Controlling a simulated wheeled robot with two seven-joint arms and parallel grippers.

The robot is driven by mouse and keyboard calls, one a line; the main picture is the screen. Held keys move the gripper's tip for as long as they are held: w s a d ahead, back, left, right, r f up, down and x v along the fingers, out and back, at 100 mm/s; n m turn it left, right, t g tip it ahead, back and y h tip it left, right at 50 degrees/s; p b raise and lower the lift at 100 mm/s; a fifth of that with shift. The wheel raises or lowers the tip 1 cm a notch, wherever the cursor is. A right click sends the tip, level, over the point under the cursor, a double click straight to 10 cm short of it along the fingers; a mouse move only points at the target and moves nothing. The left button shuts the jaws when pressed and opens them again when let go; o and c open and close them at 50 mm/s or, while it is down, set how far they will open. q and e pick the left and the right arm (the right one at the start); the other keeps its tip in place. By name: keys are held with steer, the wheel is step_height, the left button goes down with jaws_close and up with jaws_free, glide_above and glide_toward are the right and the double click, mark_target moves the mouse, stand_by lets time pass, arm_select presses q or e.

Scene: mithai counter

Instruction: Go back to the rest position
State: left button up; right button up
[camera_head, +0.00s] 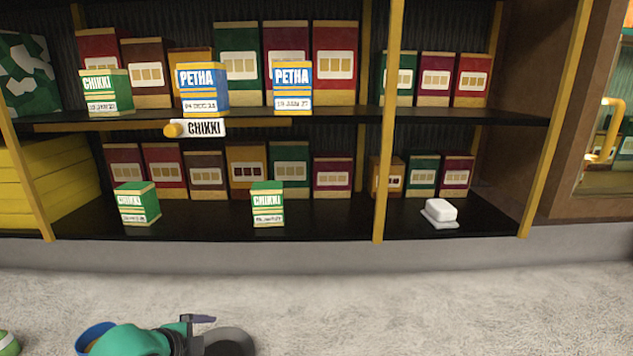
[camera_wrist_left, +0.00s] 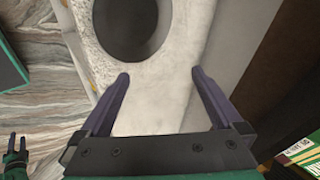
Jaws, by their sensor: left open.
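My left gripper (camera_head: 204,321) is at the bottom edge of the head view, low over the pale counter and in front of the shelf. In the left wrist view its two purple fingers (camera_wrist_left: 160,74) stand wide apart with nothing between them, above the pale counter surface (camera_wrist_left: 160,110). A small part of another gripper with purple fingers (camera_wrist_left: 17,143), which looks like my right one, shows at the left edge of that view. It is too small to tell its opening, and the head view does not show it.
The shelf (camera_head: 330,120) has green CHIKKI boxes (camera_head: 107,92) and blue PETHA boxes (camera_head: 292,86) at its front. A CHIKKI label (camera_head: 205,128) is on the upper shelf's edge. A white block (camera_head: 440,210) lies lower right. A dark round thing (camera_wrist_left: 130,22) is on the counter.

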arm_select(q)
steer(key=s+f+n+g+y, duration=0.1)
steer(key=s+f+n+g, duration=0.1)
steer(key=s+f+n, duration=0.65)
steer(key=s+f+n+g+y, duration=0.1)
steer(key=s+f+n+g, duration=0.2)
steer(key=s+f+n, duration=0.55)
steer(key=s+a+f+m+g+b, duration=0.1)
steer(key=s+f+b, duration=0.15)
steer(key=f, duration=0.95)
steer(key=s+f+m+b, duration=0.1)
steer(key=s+f+m, duration=0.15)
steer(key=f, duration=0.95)
steer(key=s+a+f+g+b, duration=0.1)
steer(key=s+a+f+b, duration=0.1)
steer(key=s+f, duration=1.3)
steer(key=shift+s+a+n, duration=0.35)
steer(key=shift+s+a, duration=0.1)
steer(key=shift+s, duration=0.2)
